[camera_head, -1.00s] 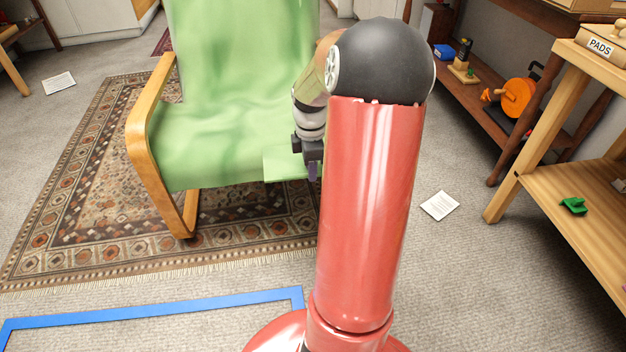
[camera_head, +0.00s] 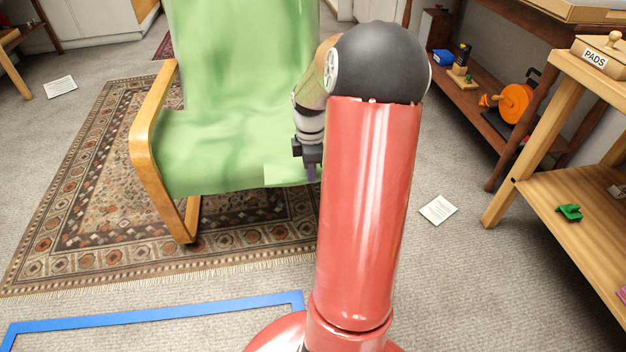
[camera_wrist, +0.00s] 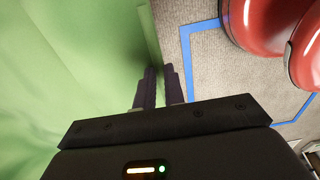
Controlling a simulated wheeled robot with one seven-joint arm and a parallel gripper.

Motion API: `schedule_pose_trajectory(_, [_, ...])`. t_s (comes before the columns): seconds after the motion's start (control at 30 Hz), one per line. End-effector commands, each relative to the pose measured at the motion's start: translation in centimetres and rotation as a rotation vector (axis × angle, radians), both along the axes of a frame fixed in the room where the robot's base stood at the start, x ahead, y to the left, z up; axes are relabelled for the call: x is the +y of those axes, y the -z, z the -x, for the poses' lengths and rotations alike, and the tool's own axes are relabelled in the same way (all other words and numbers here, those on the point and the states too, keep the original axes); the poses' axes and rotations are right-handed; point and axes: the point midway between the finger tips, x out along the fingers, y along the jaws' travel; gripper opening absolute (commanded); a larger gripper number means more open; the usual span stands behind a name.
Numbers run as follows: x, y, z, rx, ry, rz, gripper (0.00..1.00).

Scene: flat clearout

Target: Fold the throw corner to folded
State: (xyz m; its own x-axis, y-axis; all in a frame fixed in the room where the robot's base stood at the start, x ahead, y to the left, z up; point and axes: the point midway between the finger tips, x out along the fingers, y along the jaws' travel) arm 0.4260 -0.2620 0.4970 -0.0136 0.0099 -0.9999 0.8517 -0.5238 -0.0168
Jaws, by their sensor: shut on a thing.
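The green throw (camera_head: 230,120) lies over the back and seat of an armchair with wooden arms. Its corner (camera_head: 284,174) shows as a lighter flat flap at the right front of the seat. My gripper (camera_head: 312,172) is at that flap, partly hidden by my red arm. In the wrist view the two dark fingers of my gripper (camera_wrist: 160,78) are close together at the edge of the throw (camera_wrist: 90,70), shut on its corner. The exact grip point and the right side of the seat are hidden.
A patterned rug (camera_head: 90,190) lies under the chair. A blue outline (camera_head: 150,315) marks the carpet in front. A paper sheet (camera_head: 438,209) lies on open carpet right of my arm. A wooden shelf unit (camera_head: 560,190) stands at the right.

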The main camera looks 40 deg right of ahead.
Motion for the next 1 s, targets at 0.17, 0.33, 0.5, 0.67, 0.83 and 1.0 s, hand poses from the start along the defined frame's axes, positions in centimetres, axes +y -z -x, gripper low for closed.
schedule_pose_trajectory(0.17, [-0.4,-1.9,-0.7,-0.013,-0.001,0.009,0.0])
schedule_pose_trajectory(0.33, [-0.5,-1.8,-0.8,-0.017,-0.002,0.012,0.0])
schedule_pose_trajectory(0.5, [-0.5,-2.0,-1.0,-0.022,-0.002,0.014,0.0])
schedule_pose_trajectory(0.67, [-0.8,-3.1,-1.3,-0.022,-0.002,0.015,0.01])
schedule_pose_trajectory(0.83, [-1.1,-4.5,-1.9,-0.023,-0.002,0.014,0.03])
schedule_pose_trajectory(1.0, [-1.4,-5.7,-2.5,-0.023,-0.002,0.014,0.0])
